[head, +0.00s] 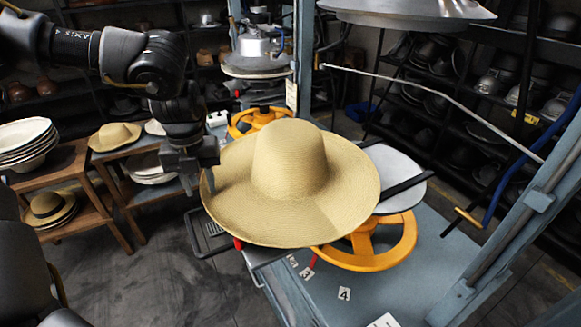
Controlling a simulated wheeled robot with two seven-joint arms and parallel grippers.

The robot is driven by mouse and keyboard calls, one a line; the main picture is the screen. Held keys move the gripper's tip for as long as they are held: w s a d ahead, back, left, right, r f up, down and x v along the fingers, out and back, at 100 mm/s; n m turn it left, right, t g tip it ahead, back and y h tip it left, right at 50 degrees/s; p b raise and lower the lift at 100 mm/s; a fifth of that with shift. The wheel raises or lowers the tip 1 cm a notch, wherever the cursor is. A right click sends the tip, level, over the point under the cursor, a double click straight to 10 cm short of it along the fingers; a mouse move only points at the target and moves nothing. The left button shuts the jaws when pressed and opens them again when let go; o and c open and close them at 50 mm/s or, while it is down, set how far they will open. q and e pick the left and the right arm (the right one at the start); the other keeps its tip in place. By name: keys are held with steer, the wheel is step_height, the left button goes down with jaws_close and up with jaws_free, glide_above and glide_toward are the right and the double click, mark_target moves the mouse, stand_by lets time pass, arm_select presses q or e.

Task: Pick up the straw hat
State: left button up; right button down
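The large straw hat (290,160) is in the middle of the head view, crown up, its wide brim tilted toward me. It appears held above the blue-grey press table, covering part of it. My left gripper (200,182) is at the left edge of the brim, with a finger over the brim's top side. It looks shut on the brim; the part of the grip under the brim is hidden. My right gripper is not in view.
Orange handwheels (372,245) and a pale round plate (398,172) are behind and right of the hat. A blue-grey post (510,235) stands at the right. Wooden tables with a smaller straw hat (115,136) and stacked white hats (26,142) are at the left.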

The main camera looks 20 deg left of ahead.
arm_select(q)
steer(key=shift+d, duration=0.1)
steer(key=shift+c, duration=1)
jaws_close()
steer(key=shift+r, duration=0.15)
steer(key=shift+w+r+b, duration=0.1)
steer(key=shift+r+b, duration=0.15)
steer(key=shift+b, duration=0.05)
step_height(320, 180, up, 9)
steer(key=b, duration=0.3)
steer(key=shift+s+d+f+n, duration=1)
steer(key=shift+s+d+f, duration=0.15)
steer(key=shift+s+f, duration=0.15)
steer(key=shift+w, duration=0.1)
